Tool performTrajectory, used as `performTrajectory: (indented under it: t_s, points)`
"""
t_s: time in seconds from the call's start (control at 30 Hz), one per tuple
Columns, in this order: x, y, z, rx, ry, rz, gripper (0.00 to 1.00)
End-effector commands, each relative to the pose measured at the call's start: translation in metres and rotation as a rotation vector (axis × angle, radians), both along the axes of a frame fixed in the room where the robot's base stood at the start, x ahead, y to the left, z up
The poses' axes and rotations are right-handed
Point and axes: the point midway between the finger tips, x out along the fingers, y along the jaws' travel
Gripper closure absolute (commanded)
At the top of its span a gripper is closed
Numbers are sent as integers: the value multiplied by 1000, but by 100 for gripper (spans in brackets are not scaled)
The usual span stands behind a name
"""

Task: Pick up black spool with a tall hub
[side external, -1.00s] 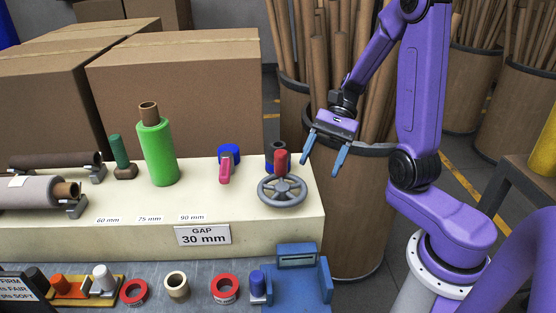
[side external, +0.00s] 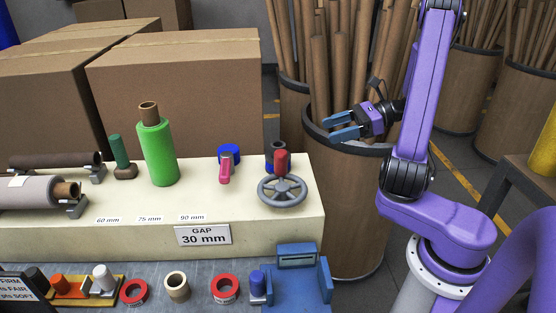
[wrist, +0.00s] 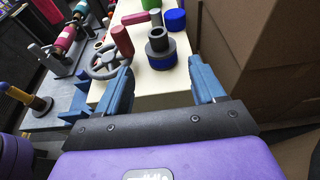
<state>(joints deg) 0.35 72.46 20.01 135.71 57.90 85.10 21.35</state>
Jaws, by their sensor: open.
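The black spool (wrist: 157,44) stands upright on the cream bench in the wrist view. It has a dark round hub rising from a wider dark flange, with blue around its lower part. In the side external view the spool (side external: 270,149) is partly hidden behind the red handle of a grey handwheel. My gripper (side external: 343,127) is open and empty, to the right of the spool and apart from it, its blue fingers pointing left. In the wrist view my gripper (wrist: 166,82) has its two fingers spread, with the spool ahead between their directions.
The grey handwheel (side external: 283,190) with its red handle (side external: 281,161) stands close in front of the spool. A blue roll with a pink part (side external: 225,174) and a green roll (side external: 158,155) stand further left. A bin of brown tubes (side external: 345,220) is below my gripper.

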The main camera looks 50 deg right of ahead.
Motion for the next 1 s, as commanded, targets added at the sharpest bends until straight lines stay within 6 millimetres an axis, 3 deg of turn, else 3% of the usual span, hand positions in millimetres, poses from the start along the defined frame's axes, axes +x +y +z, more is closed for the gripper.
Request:
performTrajectory:
  t_s: [0.63, 1.0]
  points:
    - [71, 72, -32, 2, 2, 1, 32]
    - [88, 92, -40, 0, 0, 2, 32]
